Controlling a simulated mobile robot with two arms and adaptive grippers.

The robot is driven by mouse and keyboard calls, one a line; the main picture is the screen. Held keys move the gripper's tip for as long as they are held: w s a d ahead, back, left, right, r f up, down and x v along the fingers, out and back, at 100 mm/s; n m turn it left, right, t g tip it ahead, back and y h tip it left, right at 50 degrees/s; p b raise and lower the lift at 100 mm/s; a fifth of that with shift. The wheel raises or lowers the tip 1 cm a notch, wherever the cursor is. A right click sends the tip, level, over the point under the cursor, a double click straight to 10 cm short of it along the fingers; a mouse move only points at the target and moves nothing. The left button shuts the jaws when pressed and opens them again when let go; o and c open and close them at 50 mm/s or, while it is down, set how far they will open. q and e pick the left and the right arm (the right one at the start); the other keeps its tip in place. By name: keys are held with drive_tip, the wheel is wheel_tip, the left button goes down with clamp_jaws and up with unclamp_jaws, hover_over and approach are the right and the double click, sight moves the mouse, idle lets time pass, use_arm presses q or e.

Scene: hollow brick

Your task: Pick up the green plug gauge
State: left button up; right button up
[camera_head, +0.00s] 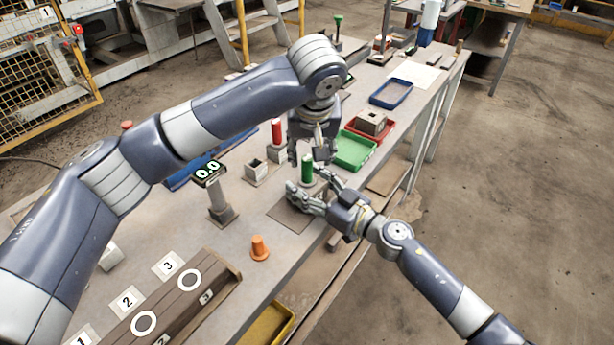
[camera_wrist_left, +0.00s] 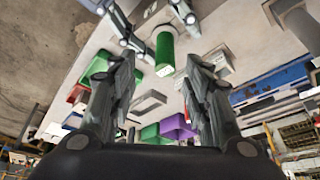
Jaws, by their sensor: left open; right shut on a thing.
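The green plug gauge (camera_head: 307,169) stands upright near the bench's front edge, its foot in what looks like a grey holder. In the left wrist view the green plug gauge (camera_wrist_left: 165,53) shows between my open left fingers, beyond their tips. My left gripper (camera_head: 307,153) is open above it, pointing down; I cannot tell any contact. My right gripper (camera_head: 307,184) comes from the front right, fingers on both sides of the gauge's foot. It seems shut on the grey holder, which its fingers partly hide.
A red plug gauge (camera_head: 277,131) and a hollow grey block (camera_head: 256,170) stand behind left. A green tray (camera_head: 353,151) and a red tray (camera_head: 384,134) lie to the right.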

sight(307, 160)
use_arm(q)
drive_tip(key=x, duration=0.5)
drive_tip(key=shift+a, duration=0.35)
drive_tip(key=shift+w+f, duration=0.15)
drive_tip(key=shift+f, duration=0.25)
clamp_jaws()
